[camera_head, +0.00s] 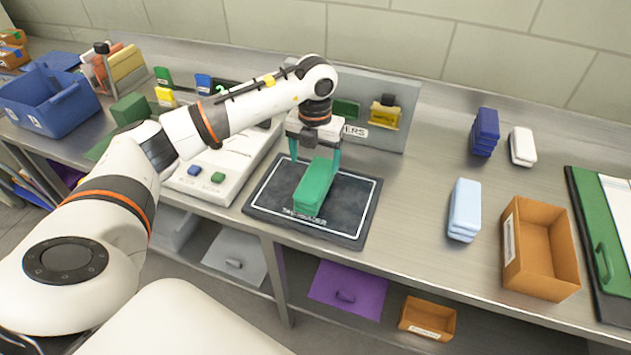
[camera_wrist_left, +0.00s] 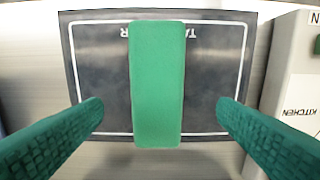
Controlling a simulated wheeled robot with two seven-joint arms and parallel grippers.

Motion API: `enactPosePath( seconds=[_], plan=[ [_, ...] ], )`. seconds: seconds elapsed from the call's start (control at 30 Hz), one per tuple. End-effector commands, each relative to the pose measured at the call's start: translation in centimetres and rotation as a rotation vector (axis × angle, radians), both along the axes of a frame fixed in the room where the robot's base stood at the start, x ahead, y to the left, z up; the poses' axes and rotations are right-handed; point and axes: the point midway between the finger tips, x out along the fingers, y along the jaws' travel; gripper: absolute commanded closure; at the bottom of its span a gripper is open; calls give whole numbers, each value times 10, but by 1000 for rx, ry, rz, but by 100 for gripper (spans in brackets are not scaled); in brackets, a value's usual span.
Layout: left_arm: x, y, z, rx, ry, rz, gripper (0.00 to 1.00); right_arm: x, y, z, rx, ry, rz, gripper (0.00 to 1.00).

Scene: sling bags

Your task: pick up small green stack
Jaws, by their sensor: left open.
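A small green stack (camera_head: 315,187) lies on a dark square mat with a white outline (camera_head: 349,225) in the middle of the steel table. My left gripper (camera_head: 314,160) is over the mat, with its teal fingers apart and pointing down around the stack's far part. In the left wrist view the green stack (camera_wrist_left: 157,85) runs lengthwise between the two open fingers (camera_wrist_left: 160,105), with a gap on each side. The mat (camera_wrist_left: 215,75) shows beneath it. I see no contact between fingers and stack. My right gripper is not in view.
A white device with blue and green buttons (camera_head: 213,186) stands left of the mat. A grey upright panel (camera_head: 395,90) stands behind. On the right are a light blue stack (camera_head: 465,208), a dark blue stack (camera_head: 485,131), a white stack (camera_head: 522,146) and an orange box (camera_head: 510,275).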

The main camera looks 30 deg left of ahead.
Motion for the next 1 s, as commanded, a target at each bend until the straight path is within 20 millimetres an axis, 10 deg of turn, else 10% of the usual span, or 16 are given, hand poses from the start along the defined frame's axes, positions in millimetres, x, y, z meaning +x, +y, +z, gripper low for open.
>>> enactPosePath(
  seconds=[0.63,1.0],
  plan=[
    [-1,-3,-75,-4,0,-4,18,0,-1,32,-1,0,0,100],
    [-1,-3,-81,-4,-3,-4,31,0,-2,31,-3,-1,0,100]
  ],
)
